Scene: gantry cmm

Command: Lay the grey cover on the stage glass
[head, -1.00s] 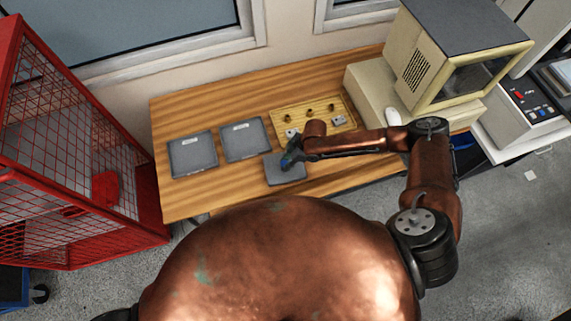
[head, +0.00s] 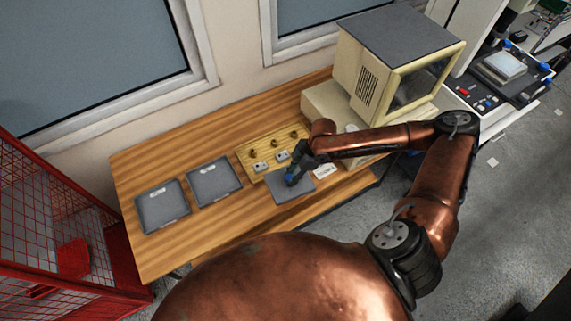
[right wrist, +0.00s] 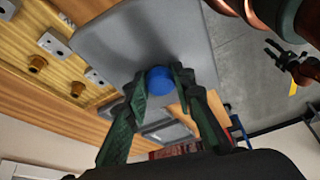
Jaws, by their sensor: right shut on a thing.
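The grey cover (head: 293,188) is a flat square plate with a blue knob (right wrist: 158,80). My right gripper (head: 294,176) is shut on the knob. It holds the cover over the front edge of the wooden table; the gap beneath is hard to judge. The cover also fills the upper middle of the right wrist view (right wrist: 150,30), with the fingers on either side of the knob. The stage glass (head: 504,65) appears as a pale square plate on the machine at the upper right, well away from the cover.
Two grey flat cases (head: 162,206) lie at the left of the wooden table (head: 215,232). A wooden board (head: 249,152) with brass pieces and metal blocks lies behind the cover. A beige monitor (head: 357,68) stands at the right. A red mesh cage (head: 50,215) is at the left.

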